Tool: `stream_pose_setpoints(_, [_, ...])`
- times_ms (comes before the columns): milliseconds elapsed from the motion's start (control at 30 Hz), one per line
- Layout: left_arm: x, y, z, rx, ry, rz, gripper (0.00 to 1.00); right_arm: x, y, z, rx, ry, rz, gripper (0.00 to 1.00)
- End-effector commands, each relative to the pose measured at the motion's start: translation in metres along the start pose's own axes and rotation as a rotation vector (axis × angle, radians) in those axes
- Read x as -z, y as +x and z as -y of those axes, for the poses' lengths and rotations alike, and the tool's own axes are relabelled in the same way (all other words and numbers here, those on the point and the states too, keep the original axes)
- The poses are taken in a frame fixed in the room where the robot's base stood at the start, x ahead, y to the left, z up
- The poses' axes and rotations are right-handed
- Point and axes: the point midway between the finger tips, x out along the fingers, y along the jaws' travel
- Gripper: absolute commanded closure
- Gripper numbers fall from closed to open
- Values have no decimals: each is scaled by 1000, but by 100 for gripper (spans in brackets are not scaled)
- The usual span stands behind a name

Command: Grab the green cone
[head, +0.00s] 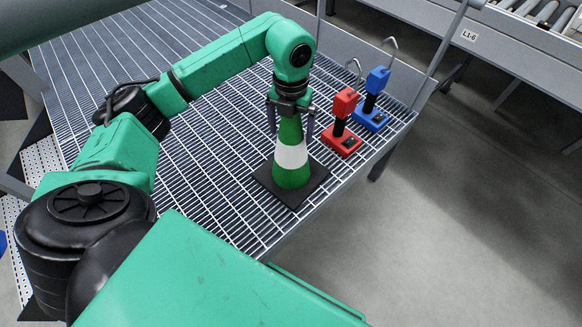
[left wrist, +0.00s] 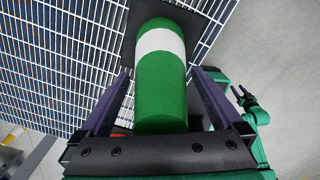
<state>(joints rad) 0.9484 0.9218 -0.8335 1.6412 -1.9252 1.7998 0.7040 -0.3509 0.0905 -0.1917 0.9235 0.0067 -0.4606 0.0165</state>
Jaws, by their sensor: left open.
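The green cone (head: 292,174) has a white band and a dark square base, and stands upright on the grated catwalk (head: 219,149) near its edge. My left gripper (head: 291,122) is open, pointing down over the cone's upper part, with one finger on each side. In the left wrist view the cone (left wrist: 160,95) rises between the two fingers of my left gripper (left wrist: 163,98). Whether the fingers touch it I cannot tell. The cone's tip is hidden by the gripper in the head view. My right gripper is not seen in the head view.
A red hooked device (head: 343,125) and a blue one (head: 373,98) stand just right of the cone. Grey railing posts (head: 440,50) rise behind them. The catwalk ends right of the cone, with concrete floor (head: 450,220) below. The grating left of the cone is clear.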

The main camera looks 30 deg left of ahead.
Motion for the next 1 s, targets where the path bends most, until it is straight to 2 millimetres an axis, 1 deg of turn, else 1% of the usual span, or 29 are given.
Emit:
stream_pose_setpoints(33, [0,0,0,0,0,0,0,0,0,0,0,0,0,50])
stream_pose_setpoints(67, [0,0,0,0,0,0,4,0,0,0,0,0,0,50])
stream_pose_setpoints(100, [0,0,0,0,0,0,19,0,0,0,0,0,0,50])
stream_pose_setpoints(167, [0,0,0,0,0,0,42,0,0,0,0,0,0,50])
stream_pose_setpoints(200, [0,-1,0,0,0,0,57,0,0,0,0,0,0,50])
stream_pose_setpoints(267, [0,-1,0,0,0,0,80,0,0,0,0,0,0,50])
stream_pose_setpoints(300, [0,-1,0,0,0,0,96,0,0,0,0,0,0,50])
stream_pose_setpoints(333, [0,-1,0,0,0,0,100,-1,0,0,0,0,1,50])
stream_pose_setpoints(633, [-1,-4,0,2,0,2,100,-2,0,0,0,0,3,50])
stream_pose_setpoints(767, [-1,-15,0,3,0,4,100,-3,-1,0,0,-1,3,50])
stream_pose_setpoints(867, [-1,-33,1,4,1,6,100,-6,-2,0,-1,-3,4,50])
stream_pose_setpoints(967, [-2,-63,1,4,1,9,100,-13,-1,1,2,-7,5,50])
stream_pose_setpoints(1000, [-2,-78,1,5,2,9,100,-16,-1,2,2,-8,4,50])
